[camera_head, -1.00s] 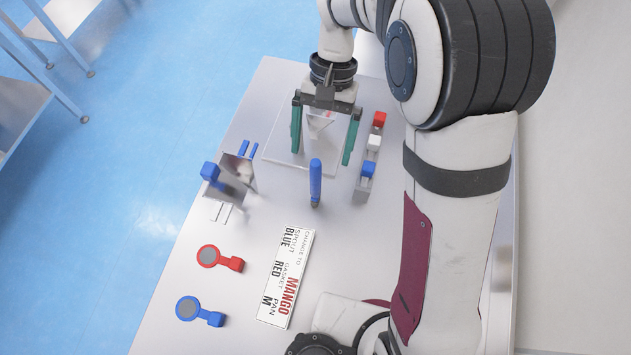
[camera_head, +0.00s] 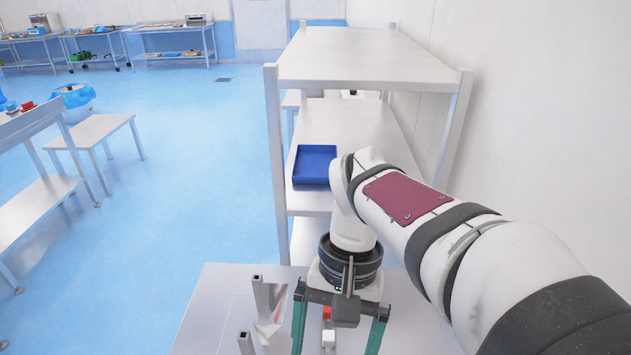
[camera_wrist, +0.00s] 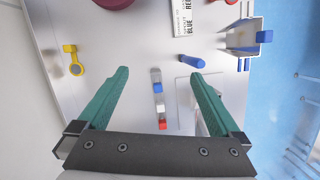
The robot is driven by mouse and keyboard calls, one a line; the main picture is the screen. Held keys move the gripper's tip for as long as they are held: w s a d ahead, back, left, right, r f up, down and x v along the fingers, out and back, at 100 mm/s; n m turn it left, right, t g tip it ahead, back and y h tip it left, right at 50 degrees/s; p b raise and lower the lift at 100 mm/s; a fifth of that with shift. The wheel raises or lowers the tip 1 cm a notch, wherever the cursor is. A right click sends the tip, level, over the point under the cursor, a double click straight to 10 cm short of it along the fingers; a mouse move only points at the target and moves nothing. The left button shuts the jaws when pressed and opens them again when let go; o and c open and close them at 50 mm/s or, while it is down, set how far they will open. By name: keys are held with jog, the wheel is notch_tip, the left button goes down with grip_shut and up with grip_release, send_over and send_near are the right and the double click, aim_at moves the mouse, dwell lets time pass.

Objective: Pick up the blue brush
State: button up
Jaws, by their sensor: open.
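A blue stick-shaped thing (camera_wrist: 194,61), which looks like the blue brush, shows in the wrist view on the pale table. It lies just beyond the tip of the right-hand finger, with no contact visible. My gripper (camera_wrist: 160,73) is open and empty, with its two green fingers spread above the table. In the head view my gripper (camera_head: 338,338) is at the bottom edge, with its fingertips cut off. The brush is out of the head view.
A blue, white and red row of blocks (camera_wrist: 160,105) lies between my fingers in the wrist view. A yellow tool (camera_wrist: 74,60), a printed sign (camera_wrist: 186,18) and a metal holder (camera_wrist: 243,35) are around it. In the head view, a shelf holds a blue tray (camera_head: 315,165).

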jog(key=s+d+f+m+t, duration=0.1)
jog(key=s+d, duration=0.2)
jog(key=s, duration=0.2)
jog(key=shift+s, duration=0.25)
jog(key=s+f, duration=0.1)
jog(key=s, duration=0.1)
jog(key=s+d+f+m+t, duration=0.1)
jog(key=s+f, duration=0.1)
jog(key=s+d+f+m, duration=0.1)
jog(key=s, duration=0.1)
jog(key=shift+s+d+f+t+y, duration=0.2)
jog(key=shift+s+d+t+y, duration=0.05)
jog(key=shift+s+t+y, duration=0.05)
jog(key=shift+c, duration=1.1)
jog(key=shift+f, duration=0.1)
jog(key=c, duration=0.4)
jog(key=w+a+r+n, duration=0.1)
jog(key=w+a+n, duration=0.3)
jog(key=n, duration=0.2)
jog(key=w+a+r+n+h, duration=0.1)
jog(key=w+a+n, duration=0.3)
jog(key=n, duration=0.3)
jog(key=w+a+n, duration=0.4)
jog(key=a+n, duration=0.2)
jog(key=shift+w+r+h, duration=0.15)
jog(key=shift+r+h, duration=0.25)
jog(key=f, duration=1.4)
jog(key=shift+a+f, duration=0.4)
